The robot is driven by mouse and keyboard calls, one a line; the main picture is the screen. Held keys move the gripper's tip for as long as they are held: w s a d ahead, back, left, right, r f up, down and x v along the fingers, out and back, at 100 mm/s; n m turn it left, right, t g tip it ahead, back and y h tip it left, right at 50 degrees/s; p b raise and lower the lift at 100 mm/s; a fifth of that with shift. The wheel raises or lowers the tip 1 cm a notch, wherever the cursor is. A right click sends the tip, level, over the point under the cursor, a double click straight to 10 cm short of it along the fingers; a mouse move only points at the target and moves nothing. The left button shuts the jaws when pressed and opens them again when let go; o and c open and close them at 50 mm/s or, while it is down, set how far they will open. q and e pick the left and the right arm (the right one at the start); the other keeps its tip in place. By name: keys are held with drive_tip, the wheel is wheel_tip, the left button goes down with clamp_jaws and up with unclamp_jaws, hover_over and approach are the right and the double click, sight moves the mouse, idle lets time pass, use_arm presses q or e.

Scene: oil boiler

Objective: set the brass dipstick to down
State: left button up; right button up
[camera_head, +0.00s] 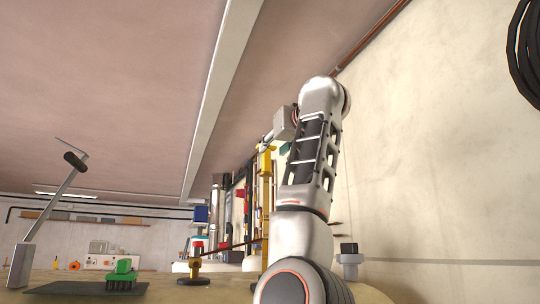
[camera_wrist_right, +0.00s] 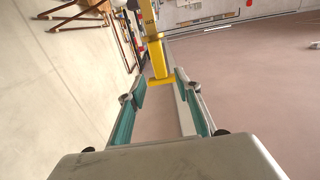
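A brass-coloured fitting (camera_head: 195,264) with a short stem stands on the tan bench top at the lower middle of the head view; a thin brown rod runs right from it. A tall yellow upright (camera_head: 266,195) stands behind, beside my right arm. I cannot tell which part is the dipstick. My right gripper (camera_head: 273,138) is raised high near the top of the upright, small in the head view. In the wrist view its teal-padded fingers (camera_wrist_right: 160,94) are apart and empty, with a yellow post (camera_wrist_right: 155,52) beyond them; contact is unclear. My left gripper is out of view.
A green brush (camera_head: 122,275) lies on a dark mat (camera_head: 70,289) at the left of the bench. A grey lever with a black grip (camera_head: 75,160) rises at far left. A black coil (camera_head: 527,50) hangs on the right wall. Open space lies above the bench at left.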

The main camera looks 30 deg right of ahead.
sight(268, 153)
drive_tip(key=p+x, duration=0.2)
drive_tip(key=x, duration=0.4)
drive_tip(key=shift+d, duration=0.1)
drive_tip(key=shift+w+p, duration=0.3)
drive_tip(key=shift+w, duration=0.25)
drive_tip(key=shift+d, duration=0.1)
clamp_jaws()
